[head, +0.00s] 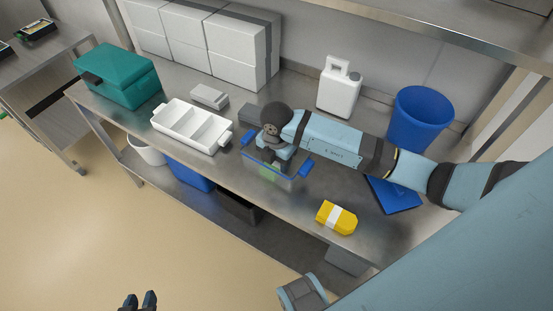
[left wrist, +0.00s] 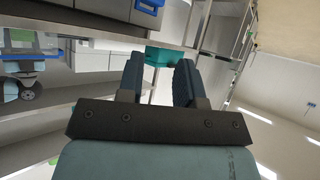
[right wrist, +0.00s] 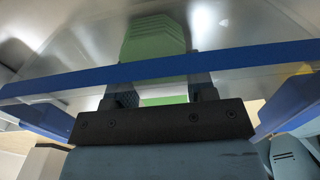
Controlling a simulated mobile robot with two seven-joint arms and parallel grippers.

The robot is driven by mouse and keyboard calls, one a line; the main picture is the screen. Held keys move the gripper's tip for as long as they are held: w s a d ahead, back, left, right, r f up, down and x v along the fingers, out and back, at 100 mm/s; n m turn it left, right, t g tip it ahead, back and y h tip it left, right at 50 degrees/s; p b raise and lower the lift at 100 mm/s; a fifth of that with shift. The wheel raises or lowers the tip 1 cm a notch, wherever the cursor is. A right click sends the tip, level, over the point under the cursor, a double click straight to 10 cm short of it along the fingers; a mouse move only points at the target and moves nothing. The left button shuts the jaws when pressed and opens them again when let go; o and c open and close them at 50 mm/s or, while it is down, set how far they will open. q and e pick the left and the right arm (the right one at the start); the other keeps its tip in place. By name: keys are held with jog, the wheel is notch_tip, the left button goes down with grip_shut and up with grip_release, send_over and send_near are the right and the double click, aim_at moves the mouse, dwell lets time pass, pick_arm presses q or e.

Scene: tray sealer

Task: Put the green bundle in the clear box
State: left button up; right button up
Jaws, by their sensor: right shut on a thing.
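The clear box (head: 288,183) has blue end clips and stands near the front edge of the steel bench. Its blue rim (right wrist: 250,60) crosses the right wrist view. My right gripper (head: 271,160) points down at the box and is shut on the green bundle (right wrist: 155,38). In the head view the green bundle (head: 268,173) shows through the clear wall, low between the fingers. The rim hides the fingertips in the right wrist view, and I cannot tell whether the bundle touches the box floor. My left gripper (head: 140,301) is open and empty, away from the bench.
A white divided tray (head: 193,127) stands left of the box. A yellow packet (head: 337,217) lies to its right near the front edge. A blue folder (head: 394,195), blue bin (head: 420,115) and white canister (head: 339,87) stand further right and back. A teal case (head: 118,76) is far left.

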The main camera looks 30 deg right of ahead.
pick_arm(q)
jog(key=shift+f, duration=0.15)
pick_arm(e)
jog(key=o, duration=0.9)
jog(key=shift+o, duration=0.2)
pick_arm(q)
jog(key=shift+r+p, duration=0.35)
jog(key=shift+p, duration=0.5)
pick_arm(e)
notch_tip(320, 180, up, 12)
jog(key=shift+r, duration=0.1)
